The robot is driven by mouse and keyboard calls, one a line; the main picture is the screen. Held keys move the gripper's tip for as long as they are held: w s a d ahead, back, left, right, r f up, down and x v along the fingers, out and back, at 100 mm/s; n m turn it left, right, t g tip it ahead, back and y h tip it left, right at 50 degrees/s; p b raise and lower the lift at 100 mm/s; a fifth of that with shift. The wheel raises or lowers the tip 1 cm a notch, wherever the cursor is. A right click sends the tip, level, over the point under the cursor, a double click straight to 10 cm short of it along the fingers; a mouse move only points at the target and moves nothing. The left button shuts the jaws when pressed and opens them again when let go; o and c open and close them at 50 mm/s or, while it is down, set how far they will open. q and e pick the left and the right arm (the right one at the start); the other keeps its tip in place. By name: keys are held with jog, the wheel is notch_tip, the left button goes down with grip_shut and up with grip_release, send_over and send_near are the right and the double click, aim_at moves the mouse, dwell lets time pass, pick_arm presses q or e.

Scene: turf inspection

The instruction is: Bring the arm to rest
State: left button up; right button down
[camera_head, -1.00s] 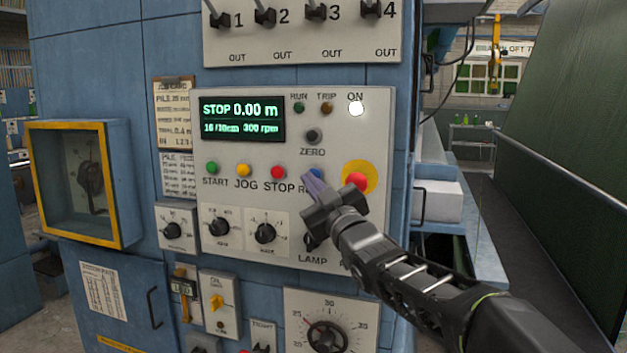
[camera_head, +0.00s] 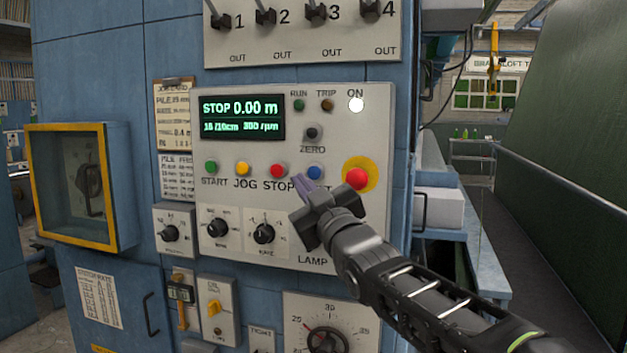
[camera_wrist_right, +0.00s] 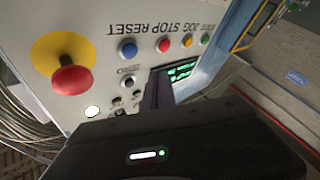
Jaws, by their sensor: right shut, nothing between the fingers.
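My right gripper (camera_head: 303,186) is shut and empty in front of the control panel (camera_head: 350,115). In the head view its purple fingertips lie just below the blue reset button (camera_head: 315,172) and the red stop button (camera_head: 278,171). The gripper body hides part of the lower panel above the lamp label. The right wrist view shows the dark gripper fingers (camera_wrist_right: 157,92) pointing toward the panel, near the display. I cannot tell the exact gap to the panel, but no contact shows. My left gripper is not in view.
A red mushroom button (camera_head: 355,179) on a yellow disc sits right of the gripper. The display (camera_head: 242,118) reads STOP 0.00 m, and the ON lamp (camera_head: 356,104) is lit. A yellow-framed box (camera_head: 121,185) juts out at left. A green turf sheet (camera_head: 570,130) stands at right.

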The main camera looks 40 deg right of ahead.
dwell(0.8)
